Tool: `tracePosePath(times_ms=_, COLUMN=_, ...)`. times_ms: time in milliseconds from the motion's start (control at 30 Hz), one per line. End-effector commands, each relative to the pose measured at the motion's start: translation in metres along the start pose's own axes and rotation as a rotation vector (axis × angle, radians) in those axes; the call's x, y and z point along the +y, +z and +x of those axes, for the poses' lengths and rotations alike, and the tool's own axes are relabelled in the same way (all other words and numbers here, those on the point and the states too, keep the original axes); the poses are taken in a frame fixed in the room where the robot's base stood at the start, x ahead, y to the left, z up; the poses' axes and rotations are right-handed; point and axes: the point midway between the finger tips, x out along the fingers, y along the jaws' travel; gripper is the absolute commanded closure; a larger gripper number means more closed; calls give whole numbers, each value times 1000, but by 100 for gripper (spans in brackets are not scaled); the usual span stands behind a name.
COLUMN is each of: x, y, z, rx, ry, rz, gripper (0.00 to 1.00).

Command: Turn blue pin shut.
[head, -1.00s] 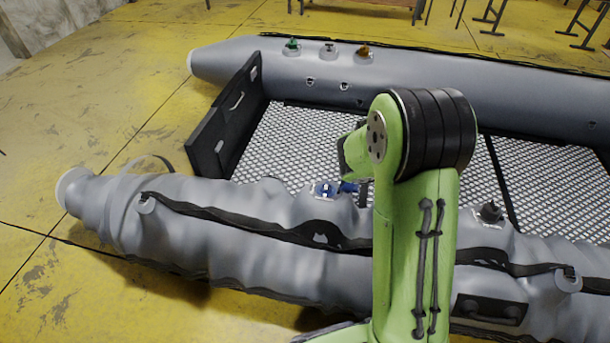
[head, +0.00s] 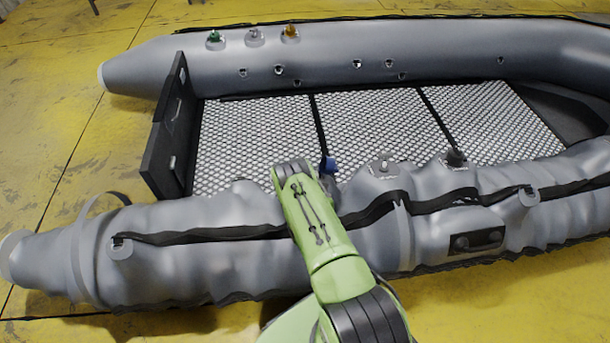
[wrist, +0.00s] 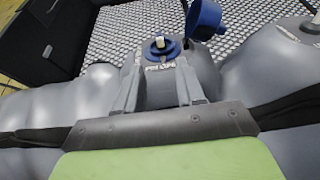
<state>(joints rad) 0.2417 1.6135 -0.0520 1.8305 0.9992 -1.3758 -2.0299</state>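The blue valve (wrist: 160,50) sits on the near grey tube in the wrist view, with the pale-topped pin (wrist: 160,43) standing in its middle. A blue cap (wrist: 204,19) hangs open to the right of the valve, and its edge also shows beside my arm in the head view (head: 329,166). My gripper (wrist: 160,80) is open, with its two grey fingers spread apart on the near side of the valve. It looks empty, and I cannot tell whether a finger touches the valve. In the head view my green arm hides the valve and my gripper.
A black strap (head: 225,233) runs along the near tube (head: 170,270). Two more valves (head: 383,168) (head: 455,158) stand on this tube to the right. Green (head: 214,38), grey (head: 253,36) and orange (head: 290,33) valves are on the far tube. The mesh floor (head: 370,130) is clear.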

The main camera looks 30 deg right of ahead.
Motion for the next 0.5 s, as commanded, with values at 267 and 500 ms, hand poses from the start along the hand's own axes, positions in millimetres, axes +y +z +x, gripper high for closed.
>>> tracePosePath(times_ms=267, x=1, y=1, z=42, rx=-7, ry=2, rz=-1, gripper=62)
tracePosePath(times_ms=500, x=1, y=-1, z=100, rx=-6, ry=1, rz=3, gripper=62)
